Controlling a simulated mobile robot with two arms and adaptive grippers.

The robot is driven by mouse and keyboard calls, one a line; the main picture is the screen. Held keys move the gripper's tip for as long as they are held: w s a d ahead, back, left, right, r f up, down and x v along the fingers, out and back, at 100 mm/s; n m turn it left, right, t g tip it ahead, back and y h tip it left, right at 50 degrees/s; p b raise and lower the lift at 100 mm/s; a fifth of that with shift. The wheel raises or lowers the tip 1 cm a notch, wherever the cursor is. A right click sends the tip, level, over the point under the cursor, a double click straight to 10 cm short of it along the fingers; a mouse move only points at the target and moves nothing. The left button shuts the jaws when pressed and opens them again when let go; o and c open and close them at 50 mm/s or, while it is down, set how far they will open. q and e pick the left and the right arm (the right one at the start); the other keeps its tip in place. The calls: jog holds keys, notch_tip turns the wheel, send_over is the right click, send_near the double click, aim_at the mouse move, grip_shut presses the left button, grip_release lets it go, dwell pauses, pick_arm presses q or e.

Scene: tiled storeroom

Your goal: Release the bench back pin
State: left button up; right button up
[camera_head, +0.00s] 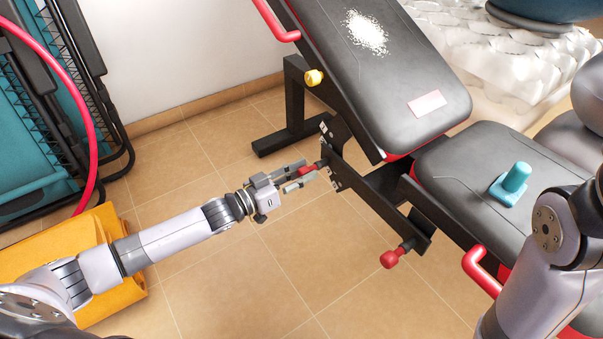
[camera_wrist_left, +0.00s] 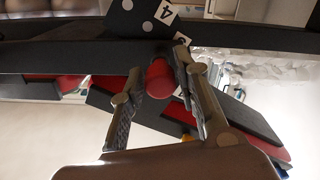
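The adjustable bench has a black padded back (camera_head: 385,90), tilted up, and a separate black seat (camera_head: 465,170). A red pin knob (camera_head: 306,170) sticks out at the bracket beside the frame under the back. My left gripper (camera_head: 300,178) is at this knob, its two fingers reaching along either side of it. In the left wrist view, the round red knob (camera_wrist_left: 160,78) lies between the open fingers (camera_wrist_left: 158,85), with a small gap on the left; contact on the right is unclear. A numbered plate (camera_wrist_left: 150,14) is above it. My right gripper is out of view; only its arm shows.
A teal object (camera_head: 514,182) rests on the seat. Orange folded mats (camera_head: 60,255) lie at left. Tiled floor is clear between them and the bench.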

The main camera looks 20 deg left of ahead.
pick_arm(q)
grip_shut()
dwell(0.3)
